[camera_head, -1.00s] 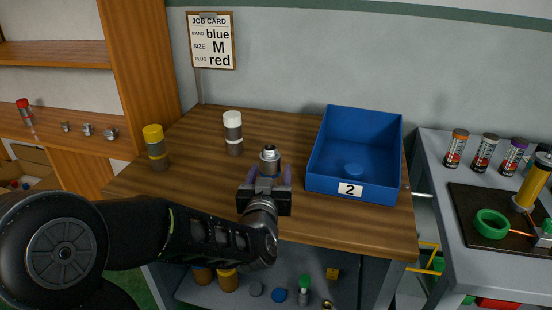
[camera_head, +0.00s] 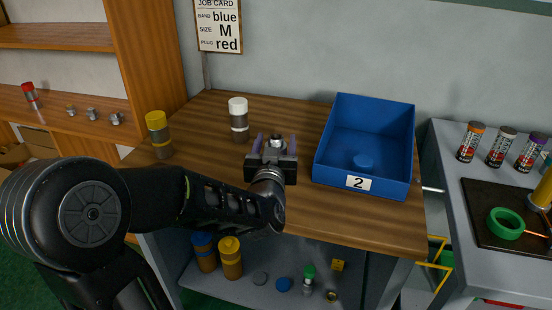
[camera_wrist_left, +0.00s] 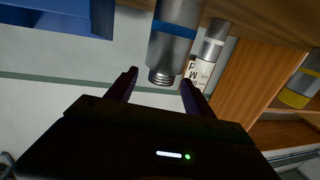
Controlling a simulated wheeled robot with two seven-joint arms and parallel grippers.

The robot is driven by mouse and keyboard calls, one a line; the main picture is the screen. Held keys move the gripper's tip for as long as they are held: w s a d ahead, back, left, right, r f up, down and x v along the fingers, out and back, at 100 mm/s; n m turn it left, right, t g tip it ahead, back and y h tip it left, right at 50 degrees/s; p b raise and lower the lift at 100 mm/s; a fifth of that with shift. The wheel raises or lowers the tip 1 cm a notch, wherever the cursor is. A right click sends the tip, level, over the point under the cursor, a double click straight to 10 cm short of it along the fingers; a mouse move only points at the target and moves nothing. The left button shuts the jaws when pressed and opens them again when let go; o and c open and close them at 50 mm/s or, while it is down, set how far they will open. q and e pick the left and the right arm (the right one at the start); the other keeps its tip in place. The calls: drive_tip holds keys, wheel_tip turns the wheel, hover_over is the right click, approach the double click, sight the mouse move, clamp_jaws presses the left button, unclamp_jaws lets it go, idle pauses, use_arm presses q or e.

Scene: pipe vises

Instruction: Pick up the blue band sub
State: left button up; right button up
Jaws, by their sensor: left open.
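The blue band sub (camera_wrist_left: 174,30) is a grey metal cylinder with a blue band and a threaded end. In the left wrist view it shows upside down, in front of the opening between my left gripper's fingers (camera_wrist_left: 160,90), with no clear contact. In the head view my left gripper (camera_head: 275,145) is open over the wooden table (camera_head: 335,220) and largely hides the sub. My right gripper is not in view.
A white-topped sub (camera_head: 238,118) and a yellow-topped sub (camera_head: 158,135) stand on the table to the left. A job card (camera_head: 220,28) hangs behind.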

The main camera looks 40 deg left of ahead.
sight(277, 135)
use_arm(q)
drive_tip(key=shift+p+x, duration=0.35)
drive_tip(key=shift+x, duration=2.25)
drive_tip(key=shift+s, duration=0.1)
drive_tip(key=shift+c, duration=0.5)
clamp_jaws()
